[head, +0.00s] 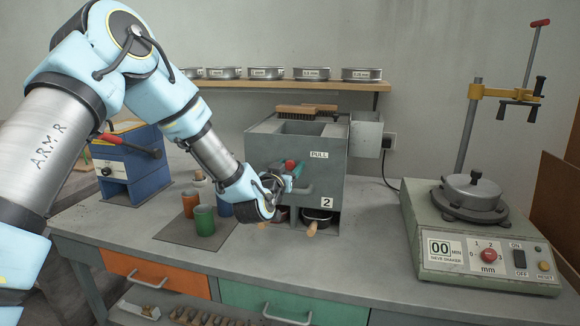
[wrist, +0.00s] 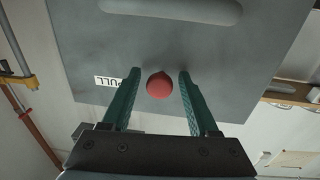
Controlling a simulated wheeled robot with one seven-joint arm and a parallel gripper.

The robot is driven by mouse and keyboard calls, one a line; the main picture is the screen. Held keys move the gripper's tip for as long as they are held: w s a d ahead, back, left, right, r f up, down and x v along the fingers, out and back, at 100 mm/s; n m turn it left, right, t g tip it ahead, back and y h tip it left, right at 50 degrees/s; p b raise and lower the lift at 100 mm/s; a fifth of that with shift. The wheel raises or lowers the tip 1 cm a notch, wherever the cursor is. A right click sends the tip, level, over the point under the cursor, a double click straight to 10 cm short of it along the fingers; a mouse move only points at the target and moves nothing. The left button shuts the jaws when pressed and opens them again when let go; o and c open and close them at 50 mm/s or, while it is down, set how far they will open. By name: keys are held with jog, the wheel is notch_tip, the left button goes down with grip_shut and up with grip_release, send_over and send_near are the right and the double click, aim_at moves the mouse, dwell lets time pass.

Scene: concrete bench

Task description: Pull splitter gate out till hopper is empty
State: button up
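The splitter is a grey metal box (head: 330,175) on the bench, marked PULL and 2, with an open hopper (head: 302,128) on top. I cannot tell what the hopper holds. The gate's red knob (head: 290,164) sticks out of the front face. In the wrist view the red knob (wrist: 159,85) lies between my two green fingers, with a gap on each side. My gripper (head: 287,172) is open at the front face; in the wrist view the open gripper (wrist: 157,82) shows from behind. A pan (head: 318,217) with a wooden handle sits in the splitter's lower right opening; my wrist partly hides the left one.
Green (head: 205,220) and brown (head: 190,204) cups stand on a dark mat (head: 170,234) left of the splitter. A blue box (head: 133,170) stands behind left. A sieve shaker (head: 480,235) stands right. A brush (head: 295,112) lies on the splitter. A sieve shelf (head: 235,84) runs behind.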

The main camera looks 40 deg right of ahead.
grip_shut()
dwell(1.2)
